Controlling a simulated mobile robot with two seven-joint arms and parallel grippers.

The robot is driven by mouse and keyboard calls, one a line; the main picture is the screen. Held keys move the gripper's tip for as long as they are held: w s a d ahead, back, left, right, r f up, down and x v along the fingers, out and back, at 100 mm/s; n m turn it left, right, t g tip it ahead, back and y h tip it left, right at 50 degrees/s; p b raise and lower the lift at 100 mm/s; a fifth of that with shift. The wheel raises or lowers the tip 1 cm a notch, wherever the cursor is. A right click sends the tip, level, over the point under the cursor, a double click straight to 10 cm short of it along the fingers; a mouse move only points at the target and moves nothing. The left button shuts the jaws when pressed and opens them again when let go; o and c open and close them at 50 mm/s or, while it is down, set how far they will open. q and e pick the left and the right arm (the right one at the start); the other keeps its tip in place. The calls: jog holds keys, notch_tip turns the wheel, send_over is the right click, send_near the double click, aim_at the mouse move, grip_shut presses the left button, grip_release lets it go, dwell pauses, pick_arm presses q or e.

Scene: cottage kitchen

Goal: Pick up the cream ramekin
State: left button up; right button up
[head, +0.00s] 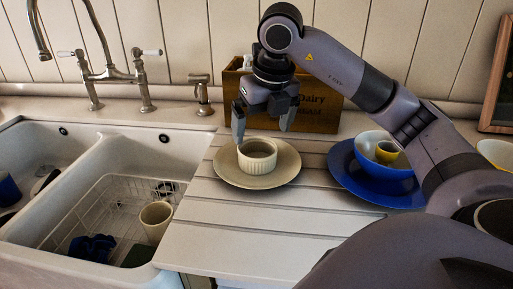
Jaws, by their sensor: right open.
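The cream ramekin (257,157) is small, round and ribbed. It stands upright on a beige plate (228,173) on the draining board. My right gripper (262,132) points down just above and behind the ramekin. Its two fingers are apart, one to the left and one to the right, with nothing between them that I can see. Whether a finger touches the rim cannot be told. My left gripper does not show.
A blue plate (352,180) holds a blue bowl (375,173) with a yellow cup (387,152) inside. A wooden Dairy crate (318,112) stands behind. The white double sink (105,160) at left holds a wire rack and a cream cup (155,221). The front board is clear.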

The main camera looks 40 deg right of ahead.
aim_at(258, 146)
jog(key=x, duration=0.7)
jog(key=shift+w+d, duration=0.2)
jog(key=shift+w, duration=0.1)
jog(key=c, duration=0.8)
